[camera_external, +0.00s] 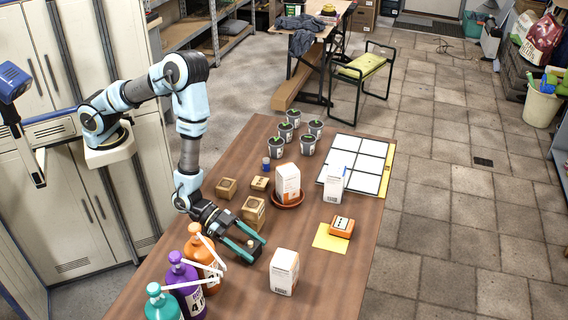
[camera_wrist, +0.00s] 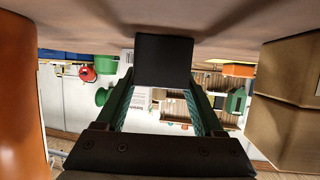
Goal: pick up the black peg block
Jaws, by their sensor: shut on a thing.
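The black peg block (camera_wrist: 163,60) shows in the wrist view between the ends of my green-padded fingers, against the brown table surface, which appears at the top of that view. My gripper (camera_external: 257,247) is shut on it, low over the table beside the orange bottle.
Orange (camera_external: 200,250), purple (camera_external: 184,280) and teal (camera_external: 160,303) pump bottles stand left of my gripper. A white carton (camera_external: 283,272) stands to the right. Several potted plants and a white grid panel (camera_external: 352,164) are farther back.

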